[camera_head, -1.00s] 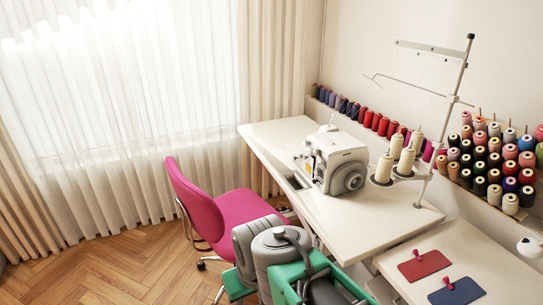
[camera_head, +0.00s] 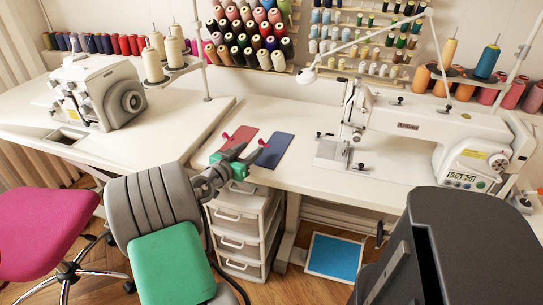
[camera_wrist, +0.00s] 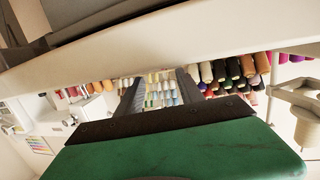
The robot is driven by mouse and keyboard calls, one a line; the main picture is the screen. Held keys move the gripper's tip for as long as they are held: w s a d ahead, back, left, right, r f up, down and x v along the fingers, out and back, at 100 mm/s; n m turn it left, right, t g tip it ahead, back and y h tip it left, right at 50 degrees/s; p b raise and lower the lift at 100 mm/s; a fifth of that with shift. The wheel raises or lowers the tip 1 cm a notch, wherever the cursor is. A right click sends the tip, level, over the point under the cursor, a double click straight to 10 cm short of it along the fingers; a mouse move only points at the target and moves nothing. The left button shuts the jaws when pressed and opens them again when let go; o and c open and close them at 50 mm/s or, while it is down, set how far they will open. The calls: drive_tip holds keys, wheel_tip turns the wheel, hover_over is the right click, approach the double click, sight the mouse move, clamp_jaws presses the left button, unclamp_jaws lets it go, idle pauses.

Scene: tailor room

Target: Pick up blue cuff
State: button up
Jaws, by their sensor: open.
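The blue cuff (camera_head: 276,151) lies flat on the white table in the head view, with a small pink clip or handle at its left edge. A red cuff (camera_head: 243,139) lies just left of it, also with a pink piece. My gripper (camera_head: 248,155) is near the front edge of the table by the two cuffs, its dark fingers pointing toward them. In the wrist view my gripper (camera_wrist: 160,90) is open with nothing between its fingers. No cuff shows in the wrist view.
A sewing machine (camera_head: 430,125) stands on the right table and an overlock machine (camera_head: 98,92) on the left table (camera_head: 175,118). White drawers (camera_head: 240,230) stand below the cuffs. A pink chair (camera_head: 45,232) is at left. Thread spools (camera_head: 245,45) line the wall.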

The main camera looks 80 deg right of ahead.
sight(260, 141)
drive_tip(key=x, duration=0.6)
drive_tip(key=shift+r, duration=0.15)
clamp_jaws()
